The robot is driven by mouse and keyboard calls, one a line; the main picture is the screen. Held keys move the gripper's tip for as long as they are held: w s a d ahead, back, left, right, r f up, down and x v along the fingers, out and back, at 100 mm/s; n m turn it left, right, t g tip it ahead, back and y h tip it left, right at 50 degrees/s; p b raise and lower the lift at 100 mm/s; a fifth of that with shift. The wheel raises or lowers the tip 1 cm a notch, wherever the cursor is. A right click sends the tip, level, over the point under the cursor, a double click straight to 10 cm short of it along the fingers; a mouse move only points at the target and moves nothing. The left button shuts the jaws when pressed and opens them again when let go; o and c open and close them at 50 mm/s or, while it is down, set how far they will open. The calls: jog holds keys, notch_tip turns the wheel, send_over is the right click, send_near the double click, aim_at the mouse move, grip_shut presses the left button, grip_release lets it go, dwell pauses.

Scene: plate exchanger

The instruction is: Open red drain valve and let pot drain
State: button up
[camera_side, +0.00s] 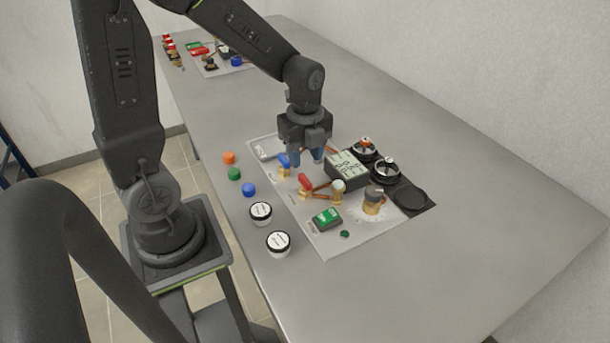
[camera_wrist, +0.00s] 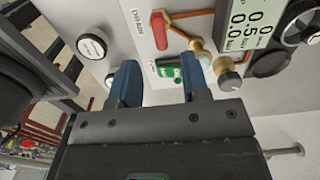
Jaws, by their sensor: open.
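The red valve handle (camera_side: 305,181) sits on a brass fitting on the light panel (camera_side: 315,245). It also shows in the wrist view (camera_wrist: 159,31), at the upper middle beyond the gap between my fingers. My gripper (camera_side: 307,157) is open and empty, pointing down above the panel, just behind the red handle and close to the blue valve handle (camera_side: 284,160). Its two blue fingers show in the wrist view (camera_wrist: 160,78), apart from the red handle. Two round black vessels (camera_side: 386,173) stand at the panel's right side; I cannot tell which is the pot, nor see any liquid.
A digital display box (camera_side: 346,170) stands close right of my gripper. A brass knob (camera_side: 373,200) and a green switch (camera_side: 327,218) are on the panel. Two white-topped jars (camera_side: 278,241) and coloured caps (camera_side: 234,174) lie to the left. The table's front right is clear.

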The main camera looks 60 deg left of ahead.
aim_at(305, 178)
notch_tip(305, 178, down, 6)
jog(key=shift+f, duration=0.25)
grip_shut()
dwell(0.4)
